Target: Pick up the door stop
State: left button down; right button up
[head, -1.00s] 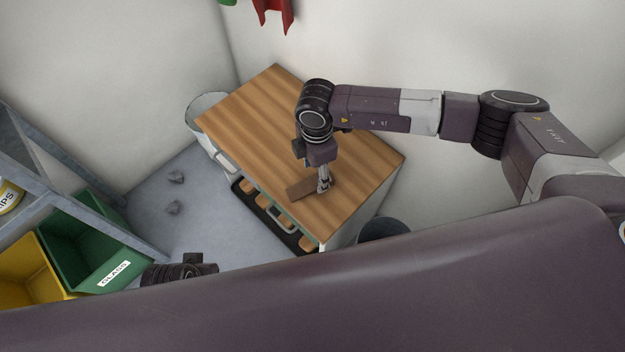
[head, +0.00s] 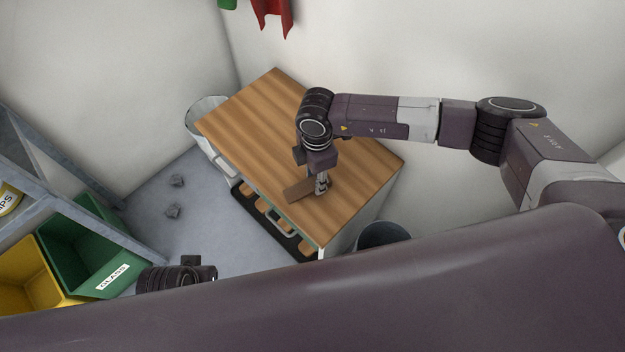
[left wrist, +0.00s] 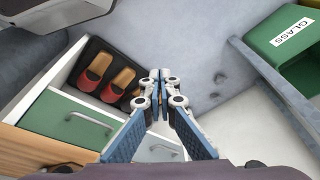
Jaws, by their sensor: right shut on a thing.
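The door stop (head: 298,189) is a brown wedge on the wooden top of the cabinet (head: 250,120), near its front edge. My right gripper (head: 320,192) points down at the wedge's right end and is shut on it. The wedge appears to rest on the top; I cannot see a gap under it. The gripper's fingers hide that end.
A green glass bin (head: 88,245) and a yellow bin (head: 32,272) stand at the left. A dark round bin (head: 383,235) stands right of the cabinet. Grey lumps (head: 174,211) lie on the floor.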

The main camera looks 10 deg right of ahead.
jog(key=shift+r, duration=0.1)
